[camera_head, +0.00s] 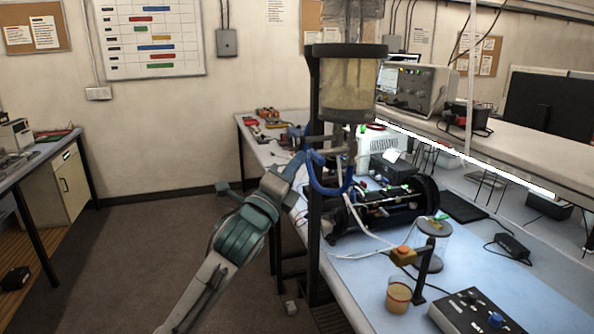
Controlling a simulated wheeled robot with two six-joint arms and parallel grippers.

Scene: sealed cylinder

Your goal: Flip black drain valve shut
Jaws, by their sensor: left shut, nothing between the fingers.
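A clear tank (347,95) with cloudy yellowish contents and a dark rim hangs on a tall black stand (314,220) at the table's near edge. Pale fittings (350,133) show under the tank, and a blue looped hose (330,188) hangs below them. I cannot clearly make out the black drain valve among these small parts. My left gripper (301,154) reaches up from the lower left to just beside the stand, below the tank. It is shut, with nothing seen in it. My right gripper is not in view.
A shelf (500,160) runs along the right.

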